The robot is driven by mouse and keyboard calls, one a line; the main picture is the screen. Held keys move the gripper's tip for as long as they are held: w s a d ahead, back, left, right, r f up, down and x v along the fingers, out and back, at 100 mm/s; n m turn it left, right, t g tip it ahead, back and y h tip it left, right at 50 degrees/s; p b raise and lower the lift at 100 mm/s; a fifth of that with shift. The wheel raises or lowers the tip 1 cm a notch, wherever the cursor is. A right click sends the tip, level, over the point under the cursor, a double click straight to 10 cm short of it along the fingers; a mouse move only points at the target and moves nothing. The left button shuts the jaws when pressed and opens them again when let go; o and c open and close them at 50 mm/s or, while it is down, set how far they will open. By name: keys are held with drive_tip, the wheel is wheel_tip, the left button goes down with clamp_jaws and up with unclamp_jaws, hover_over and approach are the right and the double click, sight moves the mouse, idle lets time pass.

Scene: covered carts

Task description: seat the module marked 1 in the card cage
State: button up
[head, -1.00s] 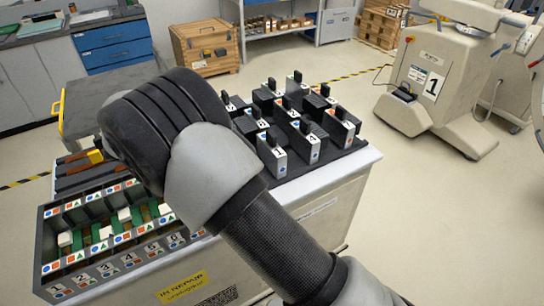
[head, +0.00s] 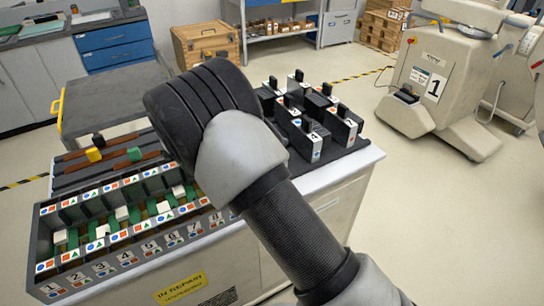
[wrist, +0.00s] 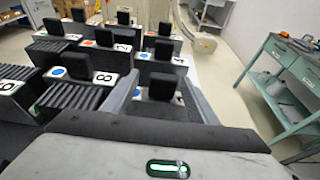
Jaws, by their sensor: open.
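The card cage (head: 58,268) stands at the front left of the cart in the head view. Its slots carry numbers and coloured marks along the front, and white and green parts show inside. Several black modules with upright handles stand on the dark mat to its right; one is marked 4 (head: 313,148). My arm hides the front-left modules, and I cannot make out a 1 on any module. In the wrist view my open gripper (wrist: 162,106) has its fingers either side of a module with a blue dot (wrist: 163,86); its number is hidden. A module marked 8 (wrist: 102,78) is left of it.
A grey cart (head: 110,95) stands behind. Neighbouring modules stand close to my gripper.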

drive_tip(key=x, duration=0.4)
drive_tip(key=shift+d+f+b, duration=0.1)
drive_tip(key=shift+d+b, duration=0.2)
drive_tip(key=shift+b, duration=0.1)
clamp_jaws()
